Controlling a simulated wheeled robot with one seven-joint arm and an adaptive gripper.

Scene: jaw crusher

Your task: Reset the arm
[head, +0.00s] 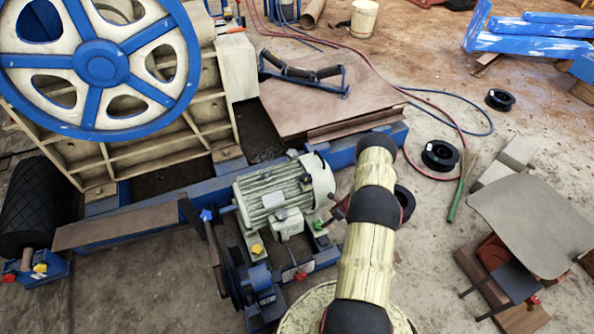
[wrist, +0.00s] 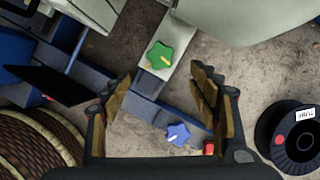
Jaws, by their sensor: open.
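In the head view the gripper is mostly hidden behind the arm. Below and beyond the fingers, the wrist view shows a green star knob (wrist: 160,55) on a light bracket and a blue star knob (wrist: 178,134) on a blue beam. The green knob also shows in the head view (head: 318,223).
A large blue and cream flywheel (head: 100,65) stands at the left. A blue pulley assembly (head: 250,290) sits left of the arm. Black spools (head: 440,155) and a grey-topped table (head: 530,220) are at the right. Hoses cross the floor behind. Open floor lies between these.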

